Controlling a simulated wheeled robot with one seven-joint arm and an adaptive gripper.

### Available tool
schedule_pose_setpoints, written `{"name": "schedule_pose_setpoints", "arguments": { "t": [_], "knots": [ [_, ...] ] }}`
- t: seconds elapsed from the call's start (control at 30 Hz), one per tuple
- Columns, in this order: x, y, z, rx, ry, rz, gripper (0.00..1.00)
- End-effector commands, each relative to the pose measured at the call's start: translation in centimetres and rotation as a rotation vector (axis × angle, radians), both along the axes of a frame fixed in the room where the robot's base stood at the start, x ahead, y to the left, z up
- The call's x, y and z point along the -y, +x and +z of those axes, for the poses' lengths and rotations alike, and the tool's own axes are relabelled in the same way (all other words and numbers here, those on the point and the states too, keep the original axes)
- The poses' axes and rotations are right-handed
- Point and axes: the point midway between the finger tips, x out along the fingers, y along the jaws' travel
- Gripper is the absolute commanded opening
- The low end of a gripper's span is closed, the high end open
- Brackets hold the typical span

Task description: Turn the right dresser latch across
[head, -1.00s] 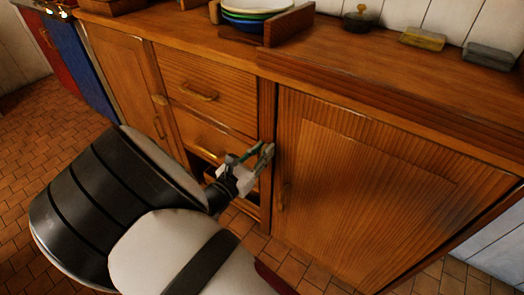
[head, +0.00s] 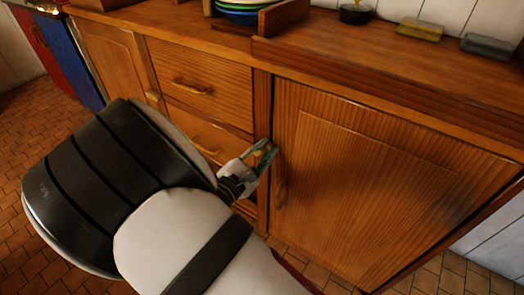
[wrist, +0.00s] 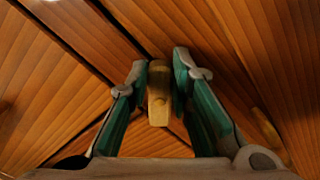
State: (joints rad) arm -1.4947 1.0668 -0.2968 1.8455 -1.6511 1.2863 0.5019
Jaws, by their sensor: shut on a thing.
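The right dresser latch (wrist: 158,92) is a small pale wooden bar between my two fingertips in the wrist view. Its length runs up and down in that picture. My gripper (wrist: 159,80) has green-lined grey fingers and is shut on the latch, one finger on each side. The latch is mostly hidden there by the fingers. The right door appears closed.
The right door's wooden handle (head: 281,187) is just below and right of my gripper. Drawers with handles (head: 193,87) lie to the left, then the left latch (head: 153,96). Bowls (head: 243,10) in a rack and two blocks (head: 421,30) stand on the dresser top.

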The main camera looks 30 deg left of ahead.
Motion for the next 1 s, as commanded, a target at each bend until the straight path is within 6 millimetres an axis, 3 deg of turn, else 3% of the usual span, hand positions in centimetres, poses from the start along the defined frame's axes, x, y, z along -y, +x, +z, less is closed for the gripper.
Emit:
{"name": "schedule_pose_setpoints", "arguments": {
  "t": [0.6, 1.0],
  "knots": [
    [0.9, -0.2, -1.8, 0.043, 0.569, 0.001, 0.0],
    [1.0, -0.3, -2.4, 0.059, 0.803, 0.0, 0.0]
  ]
}}
